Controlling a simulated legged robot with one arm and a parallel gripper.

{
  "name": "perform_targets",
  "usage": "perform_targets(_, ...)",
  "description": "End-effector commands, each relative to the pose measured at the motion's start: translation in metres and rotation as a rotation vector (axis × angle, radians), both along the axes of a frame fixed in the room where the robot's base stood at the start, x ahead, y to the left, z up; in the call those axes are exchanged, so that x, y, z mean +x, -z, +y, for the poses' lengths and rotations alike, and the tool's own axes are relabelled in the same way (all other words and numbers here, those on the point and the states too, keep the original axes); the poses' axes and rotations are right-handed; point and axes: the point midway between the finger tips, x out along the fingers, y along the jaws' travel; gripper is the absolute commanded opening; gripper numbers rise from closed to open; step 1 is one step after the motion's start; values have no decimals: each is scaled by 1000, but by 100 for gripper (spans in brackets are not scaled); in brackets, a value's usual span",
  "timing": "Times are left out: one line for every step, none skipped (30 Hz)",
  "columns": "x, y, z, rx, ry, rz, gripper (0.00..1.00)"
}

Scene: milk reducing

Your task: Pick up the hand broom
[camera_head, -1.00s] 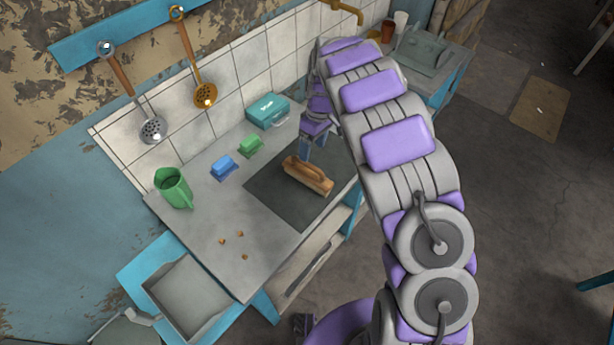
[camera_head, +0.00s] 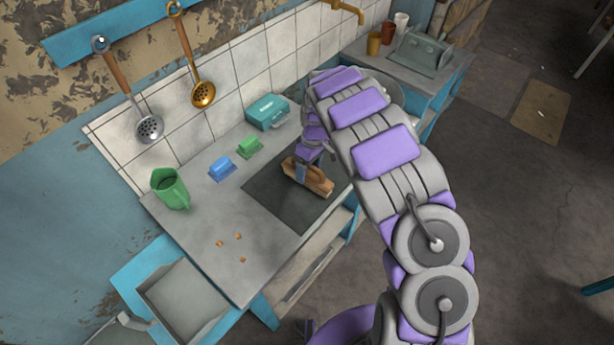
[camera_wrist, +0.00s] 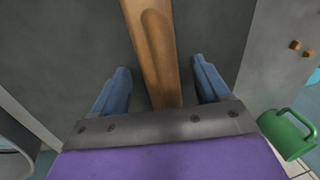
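The hand broom (camera_head: 316,180) has a wooden body and lies on the dark square mat (camera_head: 272,199) on the counter. My gripper (camera_head: 301,172) is at the broom, pointing down over its back-left part. In the wrist view, my gripper (camera_wrist: 161,82) is open, with one blue finger on each side of the wooden broom handle (camera_wrist: 153,45). Gaps show between the handle and both fingers. The broom's lower side is hidden.
A blue block (camera_head: 222,168), a green block (camera_head: 249,146) and a teal box (camera_head: 267,112) stand behind the mat. A green jug (camera_head: 171,190) is at the left. Small brown crumbs (camera_head: 220,243) lie on the front counter. A basin is behind my arm.

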Motion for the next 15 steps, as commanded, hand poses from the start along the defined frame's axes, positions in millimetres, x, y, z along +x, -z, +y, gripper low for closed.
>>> perform_targets(0, 0, 0, 0, 0, 0, 71)
perform_targets(0, 0, 0, 0, 0, 0, 68)
perform_targets(0, 0, 0, 0, 0, 0, 64)
perform_targets(0, 0, 0, 0, 0, 0, 61)
perform_targets(0, 0, 0, 0, 0, 0, 58)
perform_targets(0, 0, 0, 0, 0, 0, 54)
perform_targets(0, 0, 0, 0, 0, 0, 51)
perform_targets(0, 0, 0, 0, 0, 0, 49)
perform_targets(0, 0, 0, 0, 0, 0, 45)
perform_targets(0, 0, 0, -1, 0, 1, 42)
perform_targets(0, 0, 0, 0, 0, 0, 39)
perform_targets(0, 0, 0, -1, 0, 1, 35)
perform_targets(0, 0, 0, 0, 0, 0, 32)
perform_targets(0, 0, 0, 0, 0, 0, 29)
perform_targets(0, 0, 0, -1, 0, 1, 26)
